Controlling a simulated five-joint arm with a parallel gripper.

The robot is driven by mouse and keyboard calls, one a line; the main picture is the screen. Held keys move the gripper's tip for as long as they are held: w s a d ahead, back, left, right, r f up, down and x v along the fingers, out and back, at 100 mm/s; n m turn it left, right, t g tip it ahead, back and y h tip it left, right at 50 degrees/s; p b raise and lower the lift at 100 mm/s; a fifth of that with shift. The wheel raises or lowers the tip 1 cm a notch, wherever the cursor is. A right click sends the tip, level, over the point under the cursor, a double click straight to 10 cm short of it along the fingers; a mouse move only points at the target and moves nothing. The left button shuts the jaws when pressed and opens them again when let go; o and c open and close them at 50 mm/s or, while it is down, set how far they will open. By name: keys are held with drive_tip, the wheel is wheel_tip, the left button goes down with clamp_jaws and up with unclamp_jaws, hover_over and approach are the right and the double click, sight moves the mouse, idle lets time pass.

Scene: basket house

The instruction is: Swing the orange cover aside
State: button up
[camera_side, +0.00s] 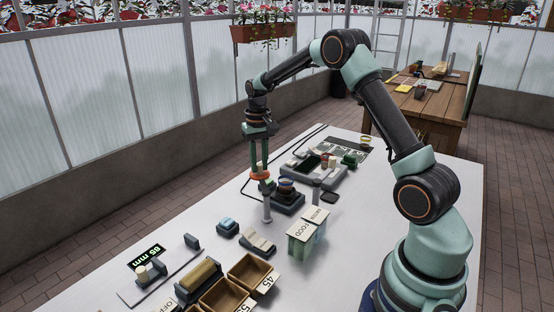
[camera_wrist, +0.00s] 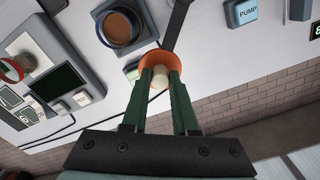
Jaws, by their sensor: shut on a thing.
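The orange cover (camera_side: 260,177) is a shallow round disc under my gripper (camera_side: 259,171), near the left edge of the white table. In the wrist view the cover (camera_wrist: 149,59) shows around my fingertips (camera_wrist: 160,70). The fingers are closed on a pale knob (camera_wrist: 158,82) at its middle. A dark bar (camera_wrist: 178,24) runs up from the cover. A round dark vessel with a brown inside (camera_wrist: 120,27) sits on a block beside the cover, which does not lie over it in the wrist view. The vessel (camera_side: 287,185) also shows in the side view.
A grey post (camera_side: 267,208) stands close to the cover. A device panel (camera_side: 315,172) lies behind. A blue PUMP button (camera_wrist: 242,12) shows in the wrist view. A FOOD box (camera_side: 304,236) and wooden bins (camera_side: 228,294) stand nearer.

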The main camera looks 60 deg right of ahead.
drive_tip(key=shift+w+a, duration=0.1)
idle(0.3)
drive_tip(key=shift+w+a, duration=0.45)
drive_tip(key=shift+a, duration=0.4)
drive_tip(key=shift+w+a, duration=0.45)
drive_tip(key=shift+a, duration=0.35)
drive_tip(key=shift+a, duration=0.15)
drive_tip(key=shift+w+a, duration=0.2)
drive_tip(key=shift+a, duration=1.1)
drive_tip(key=o, duration=1.4)
drive_tip(key=shift+c, duration=0.2)
drive_tip(key=shift+r, duration=0.1)
wheel_tip(320, 180, up, 7)
